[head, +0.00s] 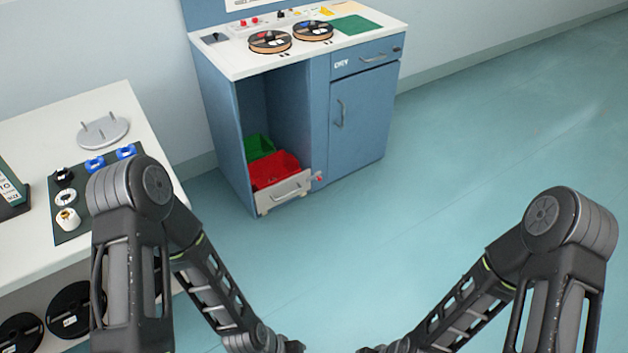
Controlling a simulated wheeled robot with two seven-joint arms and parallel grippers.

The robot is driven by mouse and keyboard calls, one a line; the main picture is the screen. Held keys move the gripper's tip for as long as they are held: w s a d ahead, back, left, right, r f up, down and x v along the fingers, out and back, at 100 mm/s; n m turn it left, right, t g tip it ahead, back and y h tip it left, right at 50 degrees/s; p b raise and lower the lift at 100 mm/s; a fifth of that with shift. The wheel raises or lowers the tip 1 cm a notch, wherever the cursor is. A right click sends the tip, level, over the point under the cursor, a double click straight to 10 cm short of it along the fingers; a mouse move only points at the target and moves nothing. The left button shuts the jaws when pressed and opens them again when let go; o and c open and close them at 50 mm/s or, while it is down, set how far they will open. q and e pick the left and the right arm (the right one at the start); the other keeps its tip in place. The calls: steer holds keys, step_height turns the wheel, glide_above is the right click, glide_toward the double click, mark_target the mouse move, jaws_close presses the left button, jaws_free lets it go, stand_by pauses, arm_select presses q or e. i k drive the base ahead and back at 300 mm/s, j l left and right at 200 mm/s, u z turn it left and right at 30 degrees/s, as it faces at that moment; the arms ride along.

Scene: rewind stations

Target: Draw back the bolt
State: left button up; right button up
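A small red and metal fitting (319,177) sits low on the blue cabinet (320,110), at the right end of the grey drawer front (285,193). It may be the bolt, but it is too small to tell its shape or position. Both of my arms reach down to the bottom edge of the head view, well short of the cabinet. Both grippers are out of view below that edge.
A red bin (276,170) and a green bin (260,147) stand in the cabinet's open bay. Two reels (270,41) (313,30) lie on its top. A white table (25,245) with a dark mat (70,228) stands at left. The floor at right is clear.

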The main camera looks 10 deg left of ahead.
mark_target(313, 178)
steer(key=i+l+u, duration=0.45)
steer(key=i+l, duration=0.4)
steer(key=i, duration=0.65)
steer(key=i+l+u, duration=0.4)
steer(key=i+l, duration=0.95)
